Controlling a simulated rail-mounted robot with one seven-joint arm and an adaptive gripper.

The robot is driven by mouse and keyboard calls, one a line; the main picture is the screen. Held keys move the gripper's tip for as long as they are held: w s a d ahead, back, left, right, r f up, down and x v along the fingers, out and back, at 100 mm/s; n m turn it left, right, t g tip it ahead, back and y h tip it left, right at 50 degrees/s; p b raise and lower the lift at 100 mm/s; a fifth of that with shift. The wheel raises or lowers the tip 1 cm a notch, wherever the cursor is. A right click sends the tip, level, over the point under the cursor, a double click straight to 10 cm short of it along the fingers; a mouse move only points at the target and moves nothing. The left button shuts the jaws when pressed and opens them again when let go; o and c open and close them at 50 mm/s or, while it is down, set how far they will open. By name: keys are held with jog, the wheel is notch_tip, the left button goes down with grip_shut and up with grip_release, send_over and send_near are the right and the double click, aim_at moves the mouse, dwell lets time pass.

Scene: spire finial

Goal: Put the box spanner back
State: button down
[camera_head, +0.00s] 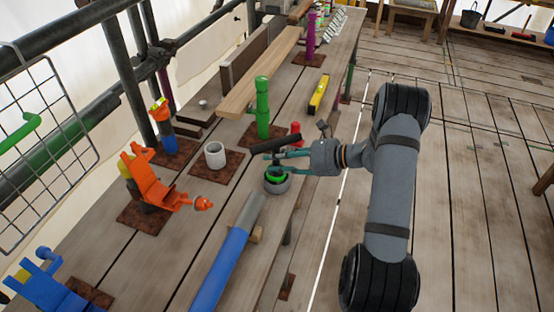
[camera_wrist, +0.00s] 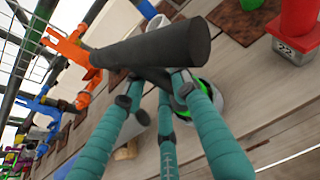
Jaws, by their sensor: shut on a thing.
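My gripper (camera_head: 288,154) has teal fingers and is shut on a thick black cylinder, which I take to be the box spanner (camera_head: 275,143). It is held roughly level above the bench, pointing left. In the wrist view the box spanner (camera_wrist: 150,52) lies across the fingertips of my gripper (camera_wrist: 158,82), its round end toward the right. A grey round cup with a green inside (camera_head: 277,183) stands on the bench just below the gripper. In the wrist view this cup (camera_wrist: 207,100) is partly hidden behind the fingers.
A tall green post (camera_head: 262,105), a white cup (camera_head: 215,155) and an orange clamp-like piece (camera_head: 150,180) stand on brown mats. A blue and grey tube (camera_head: 225,260) lies in front. A red item (camera_head: 295,128) is close behind the gripper. A yellow level (camera_head: 319,93) lies farther back.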

jog(key=c, duration=1.3)
grip_release()
jog(key=shift+c, duration=0.2)
jog(key=shift+o, duration=0.4)
jog(key=o, duration=0.6)
jog(key=shift+c, duration=0.2)
jog(key=shift+f, duration=0.15)
jog(key=shift+f+b, duration=0.5)
jog(key=shift+b, duration=0.15)
jog(key=p+v, duration=0.2)
jog(key=v, duration=0.7)
jog(key=shift+p, duration=0.4)
jog(key=shift+a, duration=0.1)
